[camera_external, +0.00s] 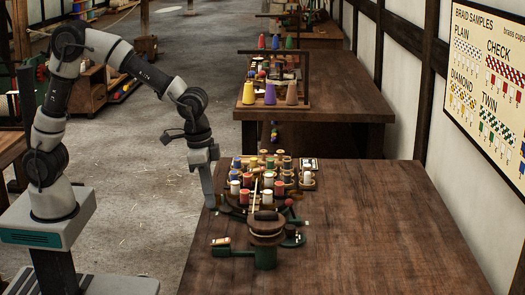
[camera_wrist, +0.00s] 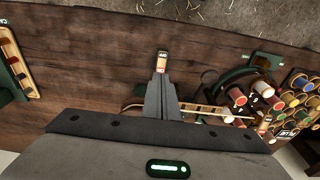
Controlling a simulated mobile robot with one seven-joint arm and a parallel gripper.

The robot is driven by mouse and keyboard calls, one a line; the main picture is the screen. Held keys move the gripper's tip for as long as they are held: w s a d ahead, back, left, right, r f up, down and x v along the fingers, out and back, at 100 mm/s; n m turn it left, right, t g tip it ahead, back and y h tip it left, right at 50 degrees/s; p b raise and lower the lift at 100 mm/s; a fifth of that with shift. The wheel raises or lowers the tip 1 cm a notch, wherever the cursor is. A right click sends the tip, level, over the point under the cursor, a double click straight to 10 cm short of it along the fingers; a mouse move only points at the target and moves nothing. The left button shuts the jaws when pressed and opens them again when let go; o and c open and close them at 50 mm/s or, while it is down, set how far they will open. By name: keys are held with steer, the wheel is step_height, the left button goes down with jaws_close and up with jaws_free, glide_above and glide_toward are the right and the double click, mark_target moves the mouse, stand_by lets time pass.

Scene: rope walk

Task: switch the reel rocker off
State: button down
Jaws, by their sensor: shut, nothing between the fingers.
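A small rocker (camera_wrist: 162,61) with a pale, dark-lettered end and a brownish body shows in the wrist view, just beyond my fingertips. Its lettering is too small to read surely. My gripper (camera_wrist: 163,79) is shut and empty, its fingers together and in line with the rocker. I cannot tell whether they touch it. In the external view my gripper (camera_external: 210,204) points down at the left edge of the near table, beside the spool stand (camera_external: 262,192). A small pale-topped piece (camera_external: 220,241) on a green arm lies nearer the camera; it may be the same rocker.
The reel (camera_external: 266,228) on a green base stands in front of the crowded spools. Spools (camera_wrist: 252,103) also show at the right of the wrist view. The right side of the near table (camera_external: 385,235) is clear. A farther table (camera_external: 345,90) holds coloured cones.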

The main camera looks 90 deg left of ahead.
steer(key=shift+s+r, duration=0.2)
steer(key=shift+r, duration=1.25)
steer(key=s+r+t, duration=0.2)
steer(key=s+r, duration=0.3)
steer(key=s, duration=0.6)
steer(key=s+r+t, duration=0.2)
steer(key=s+r, duration=0.3)
steer(key=s, duration=0.6)
step_height(320, 180, up, 14)
steer(key=p, duration=1.4)
steer(key=shift+w+a+f, duration=0.15)
steer(key=shift+a, duration=0.1)
steer(key=shift+f, duration=0.15)
